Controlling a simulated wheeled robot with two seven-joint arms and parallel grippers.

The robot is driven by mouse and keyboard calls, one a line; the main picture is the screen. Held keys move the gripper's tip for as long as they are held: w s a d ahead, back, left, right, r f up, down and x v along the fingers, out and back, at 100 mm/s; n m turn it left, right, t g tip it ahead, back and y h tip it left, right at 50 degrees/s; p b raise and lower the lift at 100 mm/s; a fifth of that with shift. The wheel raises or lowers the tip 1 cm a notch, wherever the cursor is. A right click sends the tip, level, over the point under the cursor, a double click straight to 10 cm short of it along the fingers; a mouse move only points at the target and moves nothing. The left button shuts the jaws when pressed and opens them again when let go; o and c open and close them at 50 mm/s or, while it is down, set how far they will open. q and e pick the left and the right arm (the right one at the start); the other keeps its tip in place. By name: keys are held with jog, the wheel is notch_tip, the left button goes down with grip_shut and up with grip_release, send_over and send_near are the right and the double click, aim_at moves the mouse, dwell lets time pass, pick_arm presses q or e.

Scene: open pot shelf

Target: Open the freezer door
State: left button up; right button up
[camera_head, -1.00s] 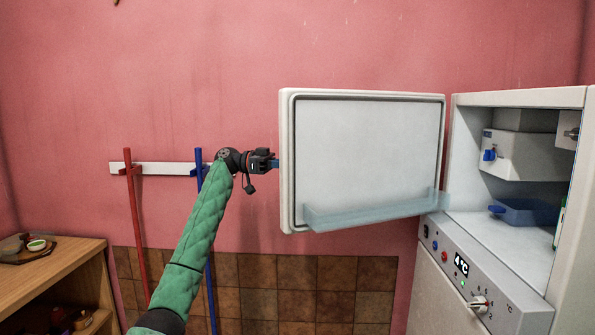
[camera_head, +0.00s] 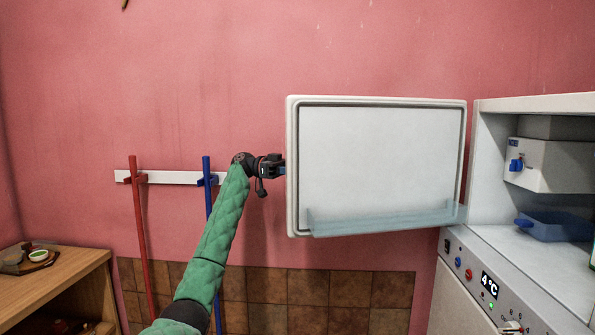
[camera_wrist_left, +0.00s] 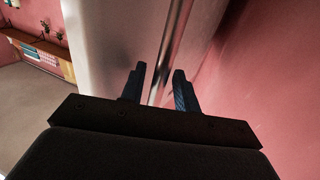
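The freezer door (camera_head: 382,155) is a white panel hinged at its right side. It stands swung far open, its inner face with a clear bin toward the head camera. The freezer compartment (camera_head: 488,165) behind it is exposed. My left gripper (camera_head: 281,169) is at the door's left edge, its fingertips partly hidden behind it. In the left wrist view, the fingers of my left gripper (camera_wrist_left: 159,75) stand apart on either side of a metal bar handle (camera_wrist_left: 172,50) on the door's outer face, with a gap visible. My right gripper is out of view.
Inside the freezer are a white box (camera_head: 550,165) with a blue tap and a blue tray (camera_head: 555,225). A control panel (camera_head: 490,285) is below. A wall rail (camera_head: 180,177) with red and blue poles is behind my arm. A wooden shelf (camera_head: 60,290) stands at left.

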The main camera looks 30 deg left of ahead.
pick_arm(q)
jog(key=shift+r, duration=0.1)
